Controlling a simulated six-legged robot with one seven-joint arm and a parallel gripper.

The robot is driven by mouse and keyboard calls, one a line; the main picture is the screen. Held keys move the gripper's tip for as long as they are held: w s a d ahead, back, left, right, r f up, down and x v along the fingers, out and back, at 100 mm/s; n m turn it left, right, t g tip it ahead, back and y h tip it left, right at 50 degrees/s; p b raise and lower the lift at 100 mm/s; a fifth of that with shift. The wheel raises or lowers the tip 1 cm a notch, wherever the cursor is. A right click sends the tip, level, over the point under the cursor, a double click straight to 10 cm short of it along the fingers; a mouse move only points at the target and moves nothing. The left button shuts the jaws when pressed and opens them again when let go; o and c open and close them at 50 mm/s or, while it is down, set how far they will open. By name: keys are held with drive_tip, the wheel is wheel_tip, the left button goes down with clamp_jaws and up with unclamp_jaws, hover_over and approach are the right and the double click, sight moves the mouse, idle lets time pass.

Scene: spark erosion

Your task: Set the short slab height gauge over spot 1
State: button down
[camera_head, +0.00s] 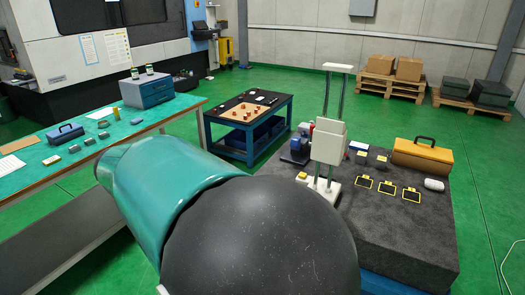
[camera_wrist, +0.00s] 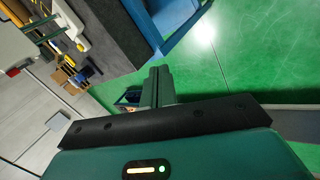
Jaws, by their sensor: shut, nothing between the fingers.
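A white, tall two-column stand (camera_head: 328,145), which looks like a height gauge, is upright on the dark granite slab (camera_head: 400,240). I cannot tell whether it is the short one. Three yellow-framed dark spots (camera_head: 386,187) lie in a row on the slab, to the right of the stand; their numbers are too small to read. Small dark blocks (camera_head: 381,160) stand behind the spots. My gripper (camera_wrist: 158,82) shows in the wrist view, shut and empty, above green floor and apart from the slab. In the head view my arm hides it.
A yellow toolbox (camera_head: 422,156) and a white roll (camera_head: 434,184) are on the slab's right side. A blue cart (camera_head: 247,150) stands behind my arm, and a teal-topped bench (camera_head: 100,140) is at left. Pallets (camera_head: 391,86) with boxes are at the back right.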

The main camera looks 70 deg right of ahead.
drive_tip(key=s+d+m+g+h, duration=0.2)
drive_tip(key=d+g, duration=0.4)
drive_tip(key=d, duration=0.8)
drive_tip(key=s+d+m+g+h, duration=0.2)
drive_tip(key=d+g, duration=0.4)
drive_tip(key=d, duration=0.9)
drive_tip(key=s+h, duration=0.1)
drive_tip(key=s, duration=0.1)
drive_tip(key=shift+s+m, duration=0.4)
drive_tip(key=shift+s+d+f, duration=0.1)
drive_tip(key=shift+d, duration=0.05)
drive_tip(key=s+a+x, duration=0.1)
drive_tip(key=a+x, duration=0.1)
drive_tip(key=x, duration=1)
drive_tip(key=shift+s, duration=0.6)
drive_tip(key=shift+s+d, duration=0.1)
